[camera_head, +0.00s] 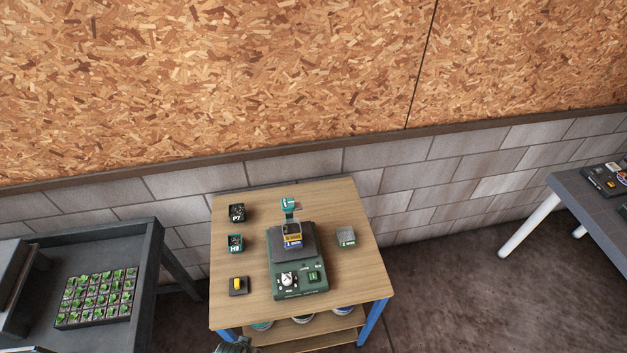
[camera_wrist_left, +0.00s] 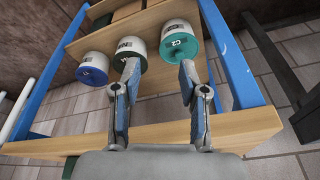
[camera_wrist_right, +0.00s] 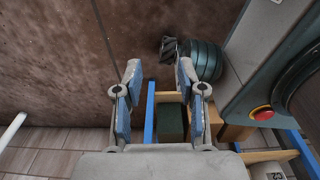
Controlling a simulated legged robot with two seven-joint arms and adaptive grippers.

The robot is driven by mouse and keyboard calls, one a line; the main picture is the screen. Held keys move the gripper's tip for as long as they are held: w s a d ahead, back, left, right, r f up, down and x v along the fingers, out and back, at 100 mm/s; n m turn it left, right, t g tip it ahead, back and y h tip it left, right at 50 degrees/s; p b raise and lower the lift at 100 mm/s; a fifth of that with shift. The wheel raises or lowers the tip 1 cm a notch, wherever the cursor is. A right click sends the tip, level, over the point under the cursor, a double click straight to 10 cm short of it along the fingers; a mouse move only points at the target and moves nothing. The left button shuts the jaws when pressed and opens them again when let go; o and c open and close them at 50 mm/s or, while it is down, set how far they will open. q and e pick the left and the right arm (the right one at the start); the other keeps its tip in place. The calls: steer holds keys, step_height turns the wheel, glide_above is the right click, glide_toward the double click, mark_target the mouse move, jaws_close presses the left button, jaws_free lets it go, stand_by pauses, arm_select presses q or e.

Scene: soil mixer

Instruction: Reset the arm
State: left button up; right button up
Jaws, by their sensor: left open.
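My left gripper (camera_wrist_left: 159,78) is open and empty in its wrist view, with the lower shelf of the wooden table and its round containers beyond the fingers. A small part of it shows at the bottom edge of the head view (camera_head: 236,346), at the table's front left. My right gripper (camera_wrist_right: 160,75) is open and empty in its wrist view, and out of the head view. The green soil mixer (camera_head: 302,281) stands on the wooden table (camera_head: 361,288), with a small labelled container (camera_head: 292,237) on its dark plate.
Small boxes marked P7 (camera_head: 237,212) and H9 (camera_head: 235,243), a yellow switch (camera_head: 238,285) and a grey cube (camera_head: 346,237) sit on the tabletop. A seedling tray (camera_head: 96,298) is at left. Near my right gripper is a machine with a red button (camera_wrist_right: 263,113).

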arm_select(q)
steer(key=s+a+f+g, duration=0.1)
steer(key=s+f, duration=0.3)
steer(key=f, duration=0.7)
steer(key=s+a+f, duration=0.1)
steer(key=s+f, duration=0.2)
steer(key=f, duration=0.9)
steer(key=s+a+f, duration=0.1)
steer(key=s+f, duration=0.3)
steer(key=s, duration=0.3)
steer(key=s+f+g, duration=0.1)
steer(key=s+f, duration=0.4)
steer(key=s, duration=0.1)
steer(key=shift+s+a, duration=0.4)
arm_select(e)
steer(key=shift+a+r, duration=0.1)
steer(key=shift+a, duration=0.4)
arm_select(q)
steer(key=shift+a+f, duration=0.1)
steer(key=shift+a, duration=0.05)
arm_select(e)
steer(key=shift+a, duration=0.1)
